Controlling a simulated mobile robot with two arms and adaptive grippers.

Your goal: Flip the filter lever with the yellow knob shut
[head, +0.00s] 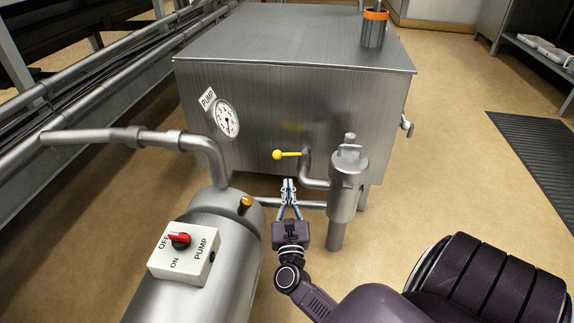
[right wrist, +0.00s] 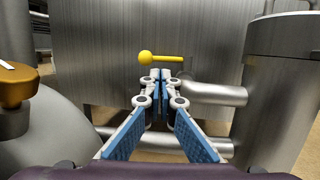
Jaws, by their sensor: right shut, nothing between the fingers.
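The filter lever is a yellow handle with a round yellow knob (head: 278,155) at its left end, on a bent pipe beside the upright metal filter cylinder (head: 345,190). In the head view the lever points left, roughly level. In the right wrist view the lever (right wrist: 165,58) lies across, just above the fingertips, with the knob at its left end. My right gripper (head: 288,183) is below the lever and seems apart from it; its fingertips (right wrist: 161,76) are together with nothing between them. My left gripper is in neither view.
A large steel tank (head: 290,110) stands behind the lever. A pump with a white switch box (head: 184,254) and red knob is at left, with a brass cap (head: 246,202) near my gripper. A pressure gauge (head: 225,118) is on the left. Open floor lies right.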

